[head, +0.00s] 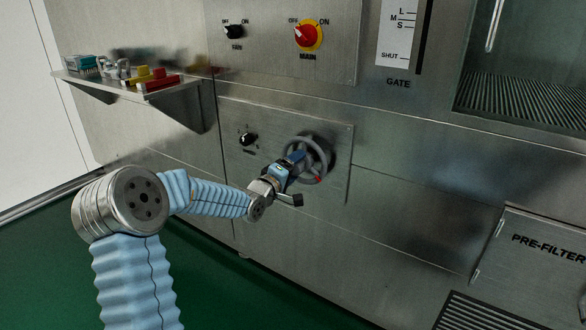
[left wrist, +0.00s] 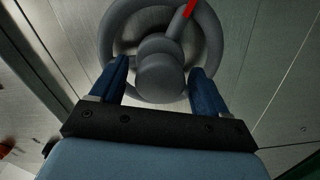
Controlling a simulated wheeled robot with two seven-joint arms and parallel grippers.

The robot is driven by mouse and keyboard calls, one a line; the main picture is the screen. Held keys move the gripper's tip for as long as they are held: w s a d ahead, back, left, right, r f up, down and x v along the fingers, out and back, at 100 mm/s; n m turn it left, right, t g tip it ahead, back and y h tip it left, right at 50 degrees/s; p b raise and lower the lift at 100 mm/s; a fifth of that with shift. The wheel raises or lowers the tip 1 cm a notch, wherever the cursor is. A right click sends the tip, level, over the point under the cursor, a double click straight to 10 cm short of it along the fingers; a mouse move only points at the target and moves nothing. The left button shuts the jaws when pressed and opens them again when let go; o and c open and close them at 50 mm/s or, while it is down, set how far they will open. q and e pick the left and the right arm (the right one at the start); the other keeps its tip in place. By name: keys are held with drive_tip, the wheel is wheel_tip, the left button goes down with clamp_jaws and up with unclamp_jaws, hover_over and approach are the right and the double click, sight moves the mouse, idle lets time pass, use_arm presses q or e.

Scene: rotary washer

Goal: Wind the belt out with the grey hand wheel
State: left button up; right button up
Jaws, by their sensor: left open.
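The grey hand wheel (head: 322,155) is mounted on a metal panel low on the washer's front. In the left wrist view the wheel (left wrist: 209,35) fills the upper middle, with a round hub or knob facing the camera and a red mark on its upper right. In the head view the red mark is at the wheel's lower edge. My left gripper (head: 297,160) is at the wheel. In the left wrist view its two blue fingers (left wrist: 159,80) are open, one on each side of the hub. I cannot tell whether they touch it. The belt cannot be made out for certain.
A small black knob (head: 248,139) sits left of the wheel on the same panel. Above are a black fan switch (head: 234,32) and a red main switch (head: 306,34). A shelf (head: 185,103) with small coloured items juts out at left. The pre-filter door (head: 530,262) is at lower right.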

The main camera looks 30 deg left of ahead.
use_arm(q)
drive_tip(key=s+a, duration=0.1)
drive_tip(key=s, duration=1.2)
drive_tip(key=shift+s, duration=0.4)
drive_tip(key=shift+f, duration=0.1)
drive_tip(key=s+d+f+m+g+h, duration=0.1)
drive_tip(key=d+f+m+g, duration=0.15)
drive_tip(key=d+f, duration=0.45)
drive_tip(key=s+d+f+m+g, duration=0.1)
drive_tip(key=d+f+g, duration=0.25)
drive_tip(key=f, duration=0.75)
drive_tip(key=s+d+f+m+g+h, duration=0.1)
drive_tip(key=d+f+g, duration=0.2)
drive_tip(key=d+f, duration=0.5)
drive_tip(key=s+d+f+m+g, duration=0.3)
drive_tip(key=s+d+f+g, duration=0.1)
drive_tip(key=s+f, duration=0.3)
drive_tip(key=s+d+f+m+g, duration=0.4)
drive_tip(key=s+f, duration=0.4)
drive_tip(key=s, duration=0.4)
drive_tip(key=shift+d+f+h, duration=0.2)
drive_tip(key=shift+d+h, duration=0.2)
drive_tip(key=shift+d, duration=0.15)
